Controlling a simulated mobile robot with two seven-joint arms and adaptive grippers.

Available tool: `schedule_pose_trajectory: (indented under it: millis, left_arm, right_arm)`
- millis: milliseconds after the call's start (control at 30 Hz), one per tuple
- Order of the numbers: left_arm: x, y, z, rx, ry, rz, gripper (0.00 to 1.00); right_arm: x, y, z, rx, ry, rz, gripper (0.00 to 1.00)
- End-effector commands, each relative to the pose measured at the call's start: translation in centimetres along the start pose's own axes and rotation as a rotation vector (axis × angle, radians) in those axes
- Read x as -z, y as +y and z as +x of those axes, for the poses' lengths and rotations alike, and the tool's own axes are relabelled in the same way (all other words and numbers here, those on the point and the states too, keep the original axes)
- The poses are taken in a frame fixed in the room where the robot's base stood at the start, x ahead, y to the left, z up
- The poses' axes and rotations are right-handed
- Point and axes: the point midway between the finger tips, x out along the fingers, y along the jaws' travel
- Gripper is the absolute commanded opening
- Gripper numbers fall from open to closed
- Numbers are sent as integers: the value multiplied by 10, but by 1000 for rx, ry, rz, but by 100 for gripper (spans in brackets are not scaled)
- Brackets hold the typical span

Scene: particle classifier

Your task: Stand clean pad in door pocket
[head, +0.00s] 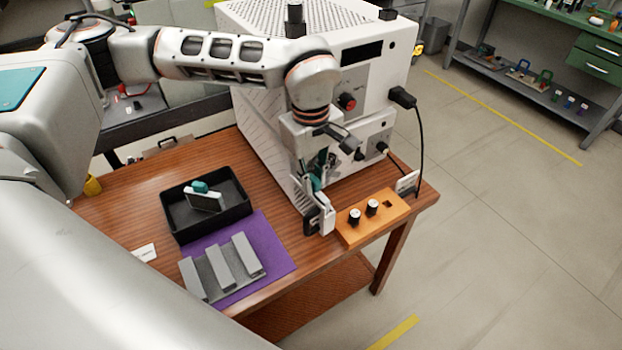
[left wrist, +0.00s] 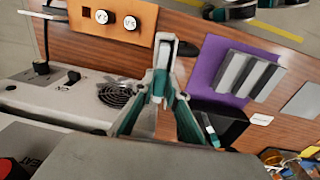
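My left gripper (head: 318,205) points down at the front of the white machine (head: 262,110), over the table's right part. In the left wrist view its fingertips (left wrist: 166,60) are close together, with a pale narrow piece at the tips. I cannot tell whether that piece is held or is part of the fingers. A pad (head: 205,198) with a white plate and teal grip leans in the black tray (head: 178,238), apart from the gripper. It shows partly in the left wrist view (left wrist: 209,131). I cannot make out a door pocket. My right gripper is not in view.
A grey slotted rack (head: 222,266) stands on a purple mat (head: 275,250) in front of the tray. An orange block (head: 378,224) with two black-sided knobs sits right of the gripper. A black cable (head: 421,135) hangs from the machine. A small white card (head: 144,252) lies left.

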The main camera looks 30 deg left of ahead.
Motion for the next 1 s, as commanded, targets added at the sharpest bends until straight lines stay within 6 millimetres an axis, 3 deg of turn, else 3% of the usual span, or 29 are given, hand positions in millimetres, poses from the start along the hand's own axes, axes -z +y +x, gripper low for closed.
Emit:
schedule_pose_trajectory:
  millis: [33,133,767,1000]
  left_arm:
    - [-4,-15,31,51,-8,14,31]
    - [-4,-16,31,52,-8,12,32]
    - [-2,-14,20,45,-5,3,32]
    - [-1,-11,-13,41,-3,4,32]
  right_arm:
    - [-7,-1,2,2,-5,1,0]
    - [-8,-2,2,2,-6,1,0]
    - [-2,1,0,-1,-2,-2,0]
    - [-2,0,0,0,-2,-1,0]
